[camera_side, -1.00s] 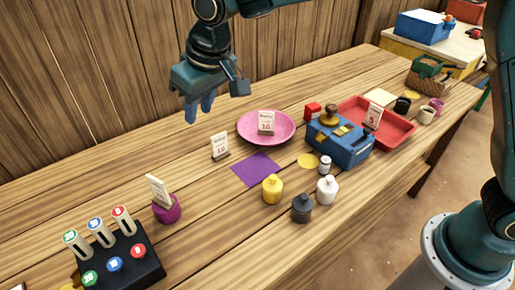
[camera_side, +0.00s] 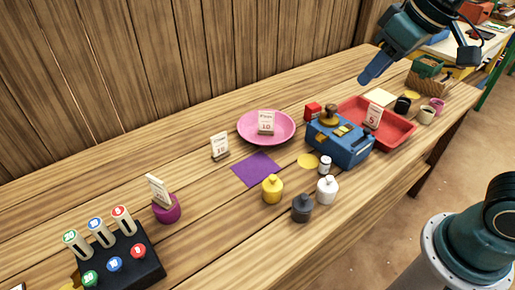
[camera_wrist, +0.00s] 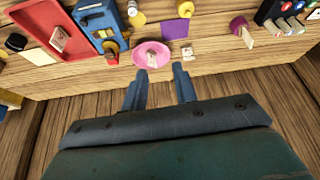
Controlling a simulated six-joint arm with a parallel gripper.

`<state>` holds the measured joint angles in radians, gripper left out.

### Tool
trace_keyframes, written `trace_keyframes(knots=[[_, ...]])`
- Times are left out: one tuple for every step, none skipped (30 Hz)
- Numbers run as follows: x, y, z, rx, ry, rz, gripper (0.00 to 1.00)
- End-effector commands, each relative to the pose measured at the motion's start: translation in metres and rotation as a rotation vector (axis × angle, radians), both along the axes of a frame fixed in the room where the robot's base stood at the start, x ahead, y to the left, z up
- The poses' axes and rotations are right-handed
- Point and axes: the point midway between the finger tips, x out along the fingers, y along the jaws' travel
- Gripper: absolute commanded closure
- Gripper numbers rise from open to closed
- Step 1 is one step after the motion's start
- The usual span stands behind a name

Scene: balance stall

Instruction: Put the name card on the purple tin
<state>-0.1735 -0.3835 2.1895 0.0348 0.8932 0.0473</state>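Several small white cards stand about, and I cannot tell by their print which is the name card. One card (camera_side: 158,190) stands, slightly tilted, on the purple tin (camera_side: 167,210) at the left of the table. The tin (camera_wrist: 237,22) and its card (camera_wrist: 247,38) also show at the top right in the wrist view. Other cards are on the pink plate (camera_side: 246,132), on the bare table (camera_side: 219,146) and at the red tray (camera_side: 404,136). My gripper (camera_side: 370,74) is raised at the far right back, away from the tin. In the wrist view its fingers (camera_wrist: 161,74) are apart with nothing between them.
A blue box (camera_side: 345,150) with a stamp on top stands beside the tray. Yellow, dark and white bottles (camera_side: 327,190) stand near the front. A purple square (camera_side: 256,169) lies mid-table. A black rack (camera_side: 135,260) is near the tin. The back left of the table is clear.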

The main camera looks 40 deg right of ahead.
Motion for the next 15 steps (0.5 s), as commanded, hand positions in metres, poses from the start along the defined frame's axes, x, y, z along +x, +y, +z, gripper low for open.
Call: trace_keyframes(knots=[[-0.014, -0.008, -0.002, 0.0, -0.009, -0.015, 0.71], [-0.022, -0.012, -0.004, 0.0, -0.013, -0.023, 0.71], [-0.032, -0.017, -0.007, 0.0, -0.018, -0.031, 0.71], [-0.039, -0.021, -0.009, -0.001, -0.021, -0.038, 0.71], [-0.047, -0.024, -0.011, -0.002, -0.025, -0.044, 0.71], [-0.056, -0.028, -0.015, -0.003, -0.03, -0.053, 0.71], [-0.062, -0.03, -0.018, -0.004, -0.032, -0.059, 0.71], [-0.068, -0.032, -0.021, -0.004, -0.034, -0.064, 0.71], [-0.076, -0.035, -0.024, -0.005, -0.038, -0.072, 0.71], [-0.081, -0.037, -0.027, -0.006, -0.041, -0.076, 0.71], [-0.086, -0.038, -0.029, -0.007, -0.043, -0.08, 0.71], [-0.091, -0.039, -0.032, -0.007, -0.045, -0.086, 0.71], [-0.094, -0.04, -0.034, -0.007, -0.047, -0.088, 0.71], [-0.097, -0.041, -0.036, -0.008, -0.047, -0.091, 0.71], [-0.1, -0.042, -0.038, -0.009, -0.048, -0.093, 0.71]])
